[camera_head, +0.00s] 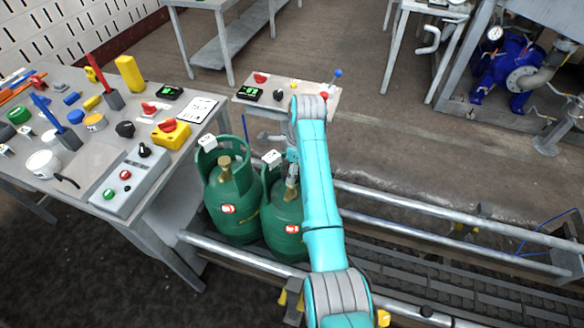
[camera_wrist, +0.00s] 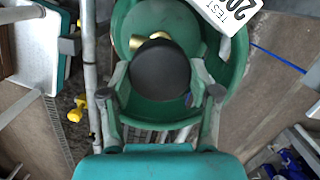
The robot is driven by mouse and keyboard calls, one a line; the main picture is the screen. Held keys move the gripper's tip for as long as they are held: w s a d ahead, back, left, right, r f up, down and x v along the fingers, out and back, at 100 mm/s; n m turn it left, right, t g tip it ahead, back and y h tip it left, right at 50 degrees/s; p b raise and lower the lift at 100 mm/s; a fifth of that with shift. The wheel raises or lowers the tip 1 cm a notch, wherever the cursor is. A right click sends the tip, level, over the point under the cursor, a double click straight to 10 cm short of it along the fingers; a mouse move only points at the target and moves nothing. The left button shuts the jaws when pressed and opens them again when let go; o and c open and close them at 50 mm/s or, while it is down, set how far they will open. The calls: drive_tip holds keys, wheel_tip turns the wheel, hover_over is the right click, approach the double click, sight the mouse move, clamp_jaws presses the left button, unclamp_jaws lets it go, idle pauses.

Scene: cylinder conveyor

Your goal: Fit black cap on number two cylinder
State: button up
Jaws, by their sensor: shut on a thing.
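Two green gas cylinders stand side by side on the conveyor, a left one (camera_head: 236,200) and a right one (camera_head: 283,228). The left one's brass valve shows bare. My gripper (camera_head: 291,178) is over the top of the right cylinder, partly hidden by my arm. In the wrist view my gripper (camera_wrist: 162,82) is shut on the round black cap (camera_wrist: 160,70), one finger on each side. The cap is above a green cylinder (camera_wrist: 127,20) inside its collar, with brass valve parts (camera_wrist: 136,41) showing beside it. Whether cap and valve touch, I cannot tell.
Conveyor rails (camera_head: 440,222) run to the right, with clear rollers beyond the right cylinder. A cluttered table (camera_head: 95,160) stands at the left, with a grey button box (camera_head: 130,180). A small control panel (camera_head: 318,98) stands behind the cylinders.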

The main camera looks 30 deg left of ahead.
drive_tip(key=shift+f, duration=1.7)
drive_tip(key=o, duration=1)
drive_tip(key=r, duration=0.5)
drive_tip(key=d+r, duration=0.1)
drive_tip(key=r, duration=0.1)
drive_tip(key=shift+w+r, duration=0.2)
drive_tip(key=shift+w, duration=0.1)
